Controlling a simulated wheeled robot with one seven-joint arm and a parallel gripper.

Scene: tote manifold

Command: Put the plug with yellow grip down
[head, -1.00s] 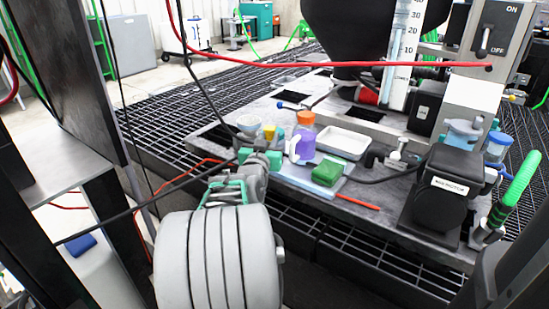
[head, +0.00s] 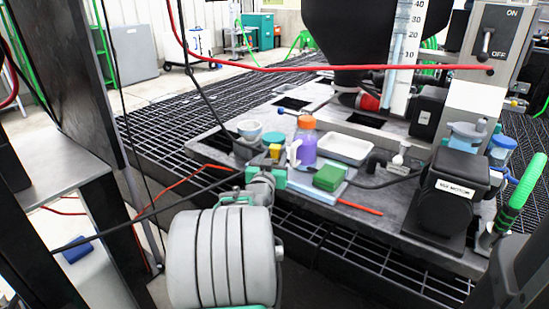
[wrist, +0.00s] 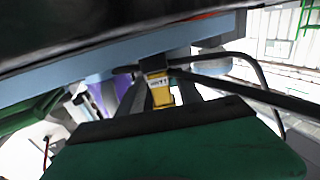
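The plug with yellow grip (wrist: 159,92) shows in the wrist view between the two dark fingers of my gripper (wrist: 160,100), with a black cable running off to the right. My gripper appears shut on it. In the head view the yellow grip (head: 275,151) shows just beyond my gripper (head: 266,164), left of the orange-capped purple bottle (head: 306,147). My wrist hides part of the plug. I cannot tell whether the plug touches the surface below.
A green block (head: 328,178) lies on a light blue mat (head: 310,190). A white tray (head: 346,148), a small bowl (head: 249,129) and a red pen-like stick (head: 360,208) are on the grey bench (head: 225,140). A black motor (head: 446,200) stands at the right. Cables cross the scene.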

